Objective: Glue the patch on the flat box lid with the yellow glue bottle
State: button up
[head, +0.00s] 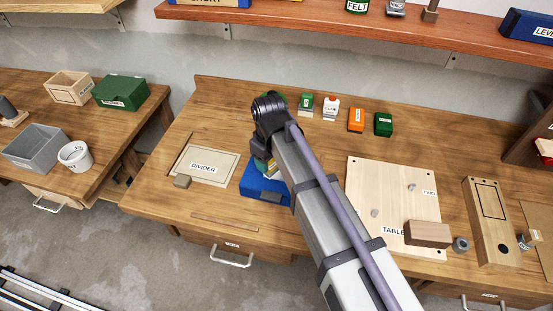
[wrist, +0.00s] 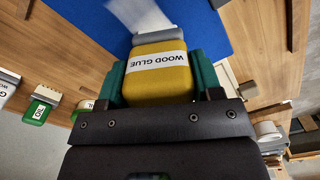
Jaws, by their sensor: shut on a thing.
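The yellow glue bottle (wrist: 158,80), labelled WOOD GLUE, is held between the teal fingers of my gripper (wrist: 160,72) in the wrist view. Its grey end points at the blue flat box lid (wrist: 205,35). A pale whitish patch (wrist: 145,14) lies on the lid just beyond that end. I cannot tell whether they touch. In the head view the blue box (head: 258,190) sits on the bench, right of the DIVIDER board. My arm hides much of it, and a bit of yellow shows just above it.
Small bottles, an orange box (head: 356,120) and a green box (head: 383,124) stand behind. The TABLE board (head: 375,190) is on the right. The bench front left is mostly clear.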

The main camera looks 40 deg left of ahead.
jog(key=shift+s+a+r, duration=0.1)
jog(key=shift+s+a, duration=0.1)
jog(key=shift+a, duration=0.2)
jog(key=shift+d, duration=0.1)
jog(key=shift+w+d, duration=0.2)
jog(key=shift+d, duration=0.35)
jog(key=shift+w+d, duration=0.15)
jog(key=shift+d, duration=0.35)
jog(key=shift+a+r+p, duration=0.1)
jog(key=shift+r+p, duration=0.2)
jog(key=shift+p, duration=0.05)
notch_tip(320, 180, up, 5)
jog(key=p, duration=0.5)
jog(key=shift+r, duration=0.15)
